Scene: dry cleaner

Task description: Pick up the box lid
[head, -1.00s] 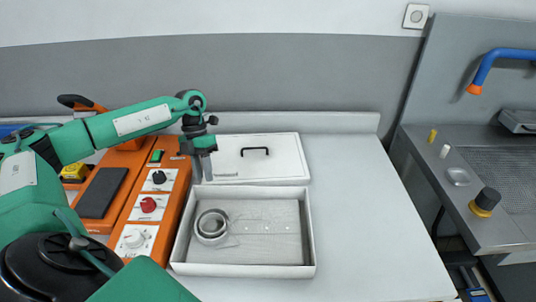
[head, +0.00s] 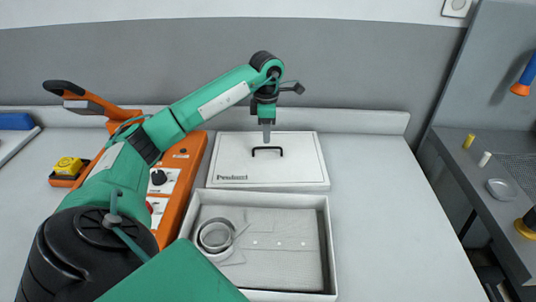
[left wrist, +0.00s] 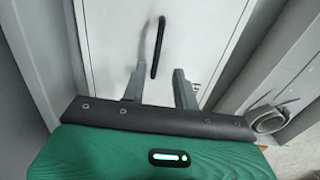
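The box lid (head: 300,170) is a flat white panel with a black bar handle (head: 268,151), lying just behind the open box. It also fills the middle of the left wrist view (left wrist: 115,35), with the handle (left wrist: 158,48) upright beyond my fingers. My left gripper (head: 266,139) hangs over the lid's far part, close to the handle. In the left wrist view its two fingers (left wrist: 158,88) are apart with nothing between them; the handle lies ahead of the gap. My right gripper is not in view.
The open white box (head: 330,245) holds a folded pale shirt (head: 280,240) with a rolled collar. An orange control panel (head: 185,170) stands left of the lid. A yellow object (head: 68,166) is farther left. The white table is clear on the right, with a sink counter beyond.

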